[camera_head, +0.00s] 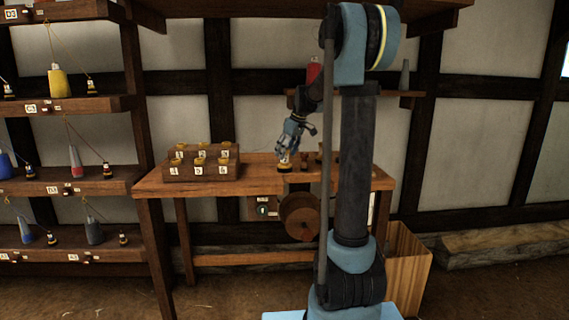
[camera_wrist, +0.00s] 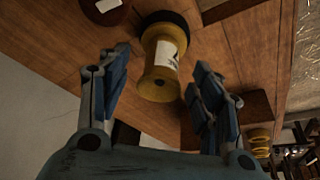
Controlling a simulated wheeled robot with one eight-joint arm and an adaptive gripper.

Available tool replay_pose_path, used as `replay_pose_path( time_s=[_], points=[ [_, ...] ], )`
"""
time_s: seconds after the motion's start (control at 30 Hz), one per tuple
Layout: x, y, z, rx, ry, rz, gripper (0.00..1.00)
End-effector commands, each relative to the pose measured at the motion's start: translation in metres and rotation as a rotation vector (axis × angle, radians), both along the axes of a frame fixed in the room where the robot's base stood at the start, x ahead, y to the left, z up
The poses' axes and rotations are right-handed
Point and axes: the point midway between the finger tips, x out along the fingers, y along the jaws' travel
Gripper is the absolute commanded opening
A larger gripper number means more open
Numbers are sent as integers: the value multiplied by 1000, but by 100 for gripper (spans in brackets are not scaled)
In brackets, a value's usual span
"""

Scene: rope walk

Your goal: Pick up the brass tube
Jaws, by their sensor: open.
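The brass tube (camera_wrist: 159,72) is a yellow, flanged piece with a white label and a black end, standing on the wooden bench. In the wrist view it lies beyond and between my open fingers, with a gap to each. My gripper (camera_wrist: 158,85) is empty. In the head view my gripper (camera_head: 287,148) points down just above the small brass tube (camera_head: 285,164) near the bench's front. I cannot tell from this view whether they touch.
On the bench (camera_head: 260,180) stands a wooden block (camera_head: 202,172) with several brass-topped numbered pieces. A dark red round thing (camera_wrist: 104,10) is close to the tube. Shelves (camera_head: 80,104) with cones and weights stand left. A wooden bin (camera_head: 408,270) stands right.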

Motion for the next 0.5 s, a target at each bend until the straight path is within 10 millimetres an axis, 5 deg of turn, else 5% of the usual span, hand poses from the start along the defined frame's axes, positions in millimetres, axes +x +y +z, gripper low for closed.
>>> replay_pose_path(
  time_s=[0.2, 0.47, 0.5],
  points=[
    [6, 7, -20, 0, 0, 0, 59],
    [7, 7, -22, 0, 0, 0, 59],
    [7, 7, -22, 0, 0, 0, 52]
  ],
)
